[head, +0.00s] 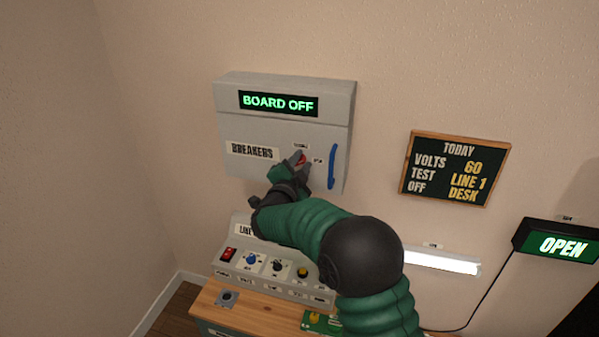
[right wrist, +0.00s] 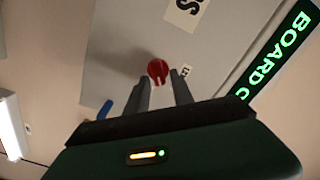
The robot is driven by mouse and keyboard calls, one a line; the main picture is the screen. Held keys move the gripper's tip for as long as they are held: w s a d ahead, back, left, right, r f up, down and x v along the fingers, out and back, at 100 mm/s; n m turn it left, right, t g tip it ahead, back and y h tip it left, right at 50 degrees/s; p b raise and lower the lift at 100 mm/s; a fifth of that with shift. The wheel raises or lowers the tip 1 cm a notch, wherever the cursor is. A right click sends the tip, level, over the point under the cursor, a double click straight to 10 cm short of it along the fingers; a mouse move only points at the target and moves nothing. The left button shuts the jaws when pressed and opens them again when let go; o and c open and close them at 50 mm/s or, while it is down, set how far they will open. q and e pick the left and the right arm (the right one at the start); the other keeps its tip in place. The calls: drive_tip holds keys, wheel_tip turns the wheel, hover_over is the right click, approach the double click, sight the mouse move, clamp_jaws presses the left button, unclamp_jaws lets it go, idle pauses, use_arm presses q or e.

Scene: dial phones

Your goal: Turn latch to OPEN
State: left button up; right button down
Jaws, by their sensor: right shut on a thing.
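The grey breaker box (head: 235,128) hangs on the wall, with a lit "BOARD OFF" sign (head: 278,103) at its top and a "BREAKERS" label on its door. The red latch (head: 301,159) is on the door, left of the blue handle (head: 333,166). My right gripper (head: 298,162) is at the latch and shut on it, hiding part of it. In the right wrist view the red latch (right wrist: 158,72) shows at the tips of the two fingers (right wrist: 162,88). Small labels stand by the latch, too small to read. My left gripper is not in view.
A sloped panel (head: 228,271) with a red switch and several knobs stands on a wooden desk (head: 262,311) below the box. A chalkboard (head: 457,168), a lit lamp (head: 440,261) and a green "OPEN" sign (head: 562,246) are to the right. The wall left of the box is bare.

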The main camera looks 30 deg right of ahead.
drive_tip(key=shift+s+f+m+b, duration=0.1)
drive_tip(key=shift+f+m+b, duration=0.1)
drive_tip(key=shift+m+b, duration=1.05)
drive_tip(key=shift+w+f+m+b, duration=0.1)
drive_tip(key=shift+f+m+b, duration=0.05)
drive_tip(key=shift+m+b, duration=1.1)
drive_tip(key=shift+s+f+m+b, duration=0.1)
drive_tip(key=shift+f+m+b, duration=0.1)
drive_tip(key=shift+m+b, duration=1.05)
drive_tip(key=c, duration=1.4)
unclamp_jaws()
drive_tip(key=shift+d, duration=0.1)
drive_tip(key=p+v, duration=0.1)
drive_tip(key=v, duration=1.5)
drive_tip(key=shift+s+a+p, duration=0.25)
drive_tip(key=shift+a+p, duration=0.05)
drive_tip(key=shift+p, duration=0.1)
drive_tip(key=shift+f, duration=0.1)
